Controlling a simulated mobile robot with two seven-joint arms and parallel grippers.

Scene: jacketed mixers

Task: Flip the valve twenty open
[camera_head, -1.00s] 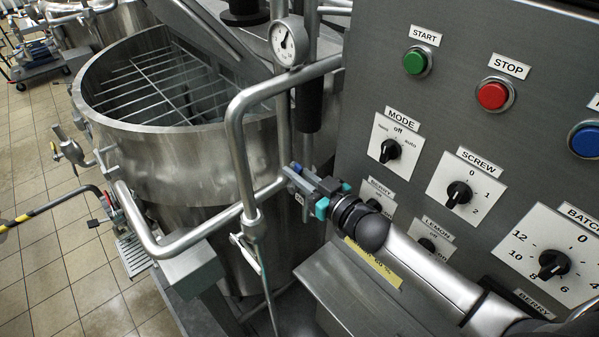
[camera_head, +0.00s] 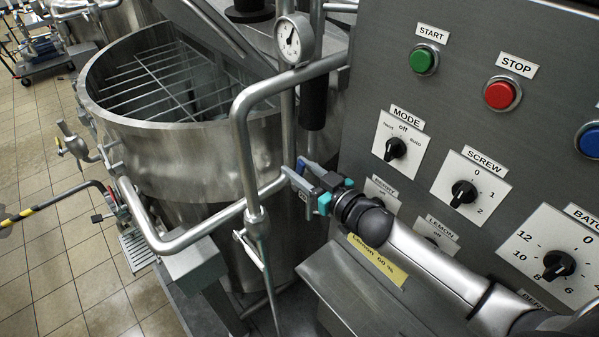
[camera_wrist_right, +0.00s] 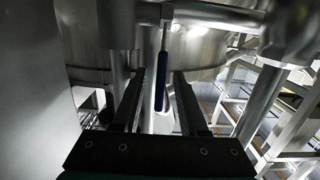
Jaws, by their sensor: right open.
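A valve lever with a blue handle (camera_wrist_right: 160,88) hangs down from a fitting on a horizontal steel pipe in the right wrist view. No number can be read on it, so I cannot tell whether it is valve twenty. My right gripper (camera_wrist_right: 160,78) is open, and the handle shows in the gap between its dark fingers; I see no clear contact. In the head view my right gripper (camera_head: 297,178) is at the horizontal pipe, left of the control panel. A blue piece (camera_head: 309,167) shows at its fingers, partly hidden by them. My left gripper is out of view.
A bent steel pipe (camera_head: 243,145) with a pressure gauge (camera_head: 294,40) stands before the large open mixer (camera_head: 165,165). A pale lever (camera_head: 250,250) is lower on the pipe. The control panel (camera_head: 455,110) with buttons and knobs is close on the right.

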